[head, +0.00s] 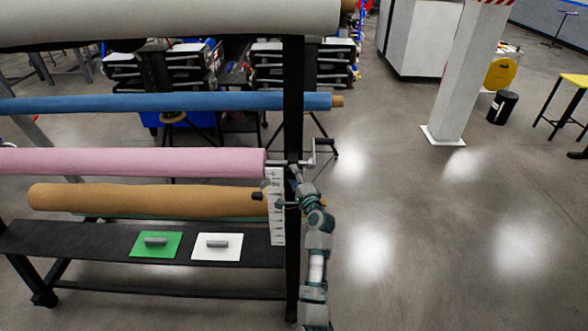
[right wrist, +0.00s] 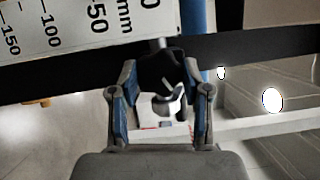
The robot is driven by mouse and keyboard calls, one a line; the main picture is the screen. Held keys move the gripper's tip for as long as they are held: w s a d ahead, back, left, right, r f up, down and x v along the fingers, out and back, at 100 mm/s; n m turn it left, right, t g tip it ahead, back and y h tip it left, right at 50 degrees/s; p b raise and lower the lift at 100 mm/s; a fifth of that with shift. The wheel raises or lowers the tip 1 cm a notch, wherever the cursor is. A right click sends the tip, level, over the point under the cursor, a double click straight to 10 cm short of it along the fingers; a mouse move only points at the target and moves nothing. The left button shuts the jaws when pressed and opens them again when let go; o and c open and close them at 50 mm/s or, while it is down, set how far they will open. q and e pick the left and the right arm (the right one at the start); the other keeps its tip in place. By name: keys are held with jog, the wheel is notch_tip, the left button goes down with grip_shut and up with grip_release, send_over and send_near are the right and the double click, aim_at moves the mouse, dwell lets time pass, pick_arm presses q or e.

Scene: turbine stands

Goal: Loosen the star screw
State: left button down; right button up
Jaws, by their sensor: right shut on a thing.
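The black star screw (right wrist: 161,68) sits between the fingertips of my right gripper (right wrist: 160,82) in the right wrist view. The gripper is shut on it, and the fingers cover its sides. In the head view my right gripper (head: 281,192) is at the dark upright post (head: 293,110) of the roll stand, beside the white scale. The star screw is too small and hidden to make out there. My left gripper is not in view.
The white scale (head: 277,225) with mm marks hangs by the post; it also fills the upper left of the right wrist view (right wrist: 70,25). Pink (head: 130,162), blue (head: 180,103) and brown (head: 140,198) rolls lie left. A green plate (head: 157,252) and white plate (head: 217,254) rest on the shelf.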

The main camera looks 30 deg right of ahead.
jog(key=shift+n+g+p, duration=1.1)
jog(key=shift+n+p, duration=1.4)
jog(key=shift+p, duration=1.55)
jog(key=o, duration=0.7)
jog(key=shift+d+r, duration=0.1)
jog(key=shift+o, duration=0.9)
jog(key=shift+d, duration=0.1)
